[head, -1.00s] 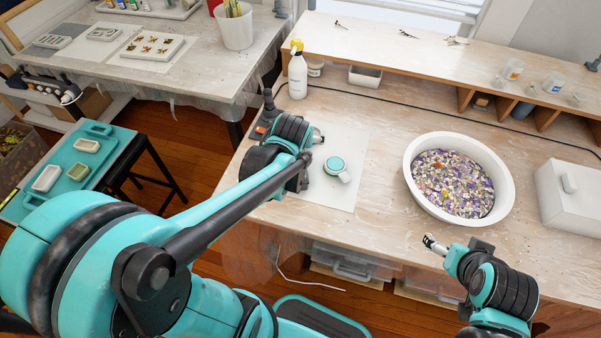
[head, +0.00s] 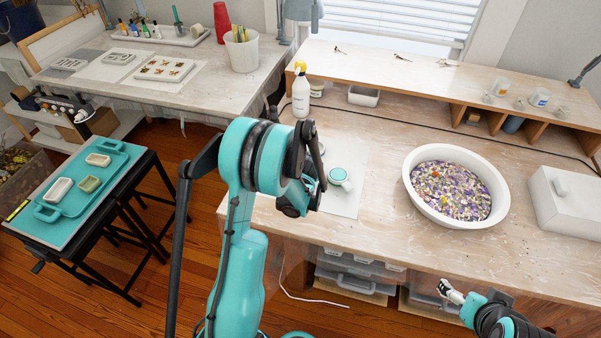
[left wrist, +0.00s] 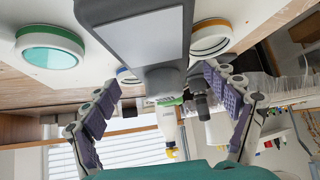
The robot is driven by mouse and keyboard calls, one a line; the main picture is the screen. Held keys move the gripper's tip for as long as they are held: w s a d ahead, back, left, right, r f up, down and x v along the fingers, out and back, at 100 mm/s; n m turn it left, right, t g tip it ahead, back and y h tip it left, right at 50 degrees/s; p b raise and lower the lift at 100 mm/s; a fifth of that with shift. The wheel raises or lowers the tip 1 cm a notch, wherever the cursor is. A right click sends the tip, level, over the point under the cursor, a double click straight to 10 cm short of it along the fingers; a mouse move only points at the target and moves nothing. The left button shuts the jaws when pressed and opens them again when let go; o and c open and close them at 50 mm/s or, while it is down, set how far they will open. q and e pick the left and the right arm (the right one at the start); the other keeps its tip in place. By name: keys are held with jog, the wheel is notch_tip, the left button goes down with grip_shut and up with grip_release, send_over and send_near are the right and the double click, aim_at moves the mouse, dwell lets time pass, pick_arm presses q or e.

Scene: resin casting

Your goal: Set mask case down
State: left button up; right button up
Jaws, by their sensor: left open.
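No object is plainly recognisable as the mask case. A white lidded box (head: 567,205) on the right of the bench is one case-like thing. In the left wrist view, a grey body with a pale rectangular panel (left wrist: 135,30) fills the top middle; I cannot tell what it is. My left gripper (left wrist: 157,86) has its fingers spread apart, with nothing visibly clamped between them. In the head view it is mostly hidden behind my raised left arm. My right gripper (head: 451,291) is in front of the bench edge, below the bowl; its jaws are too small to judge.
A white bowl of colourful bits (head: 457,225) stands mid-bench. A teal-topped round item (head: 339,176) lies on a white sheet (head: 345,203). A spray bottle (head: 301,92) stands behind. The teal tray (head: 118,158) is on a stool at left. Bench between sheet and bowl is clear.

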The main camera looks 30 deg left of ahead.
pick_arm(q)
jog(key=b+x, duration=0.1)
jog(key=x, duration=0.3)
jog(key=shift+a+f, duration=0.1)
jog(key=shift+f, duration=0.05)
jog(key=shift+c, duration=0.6)
jog(key=c, duration=1.3)
jog(key=shift+c, duration=0.6)
jog(key=shift+r, duration=0.25)
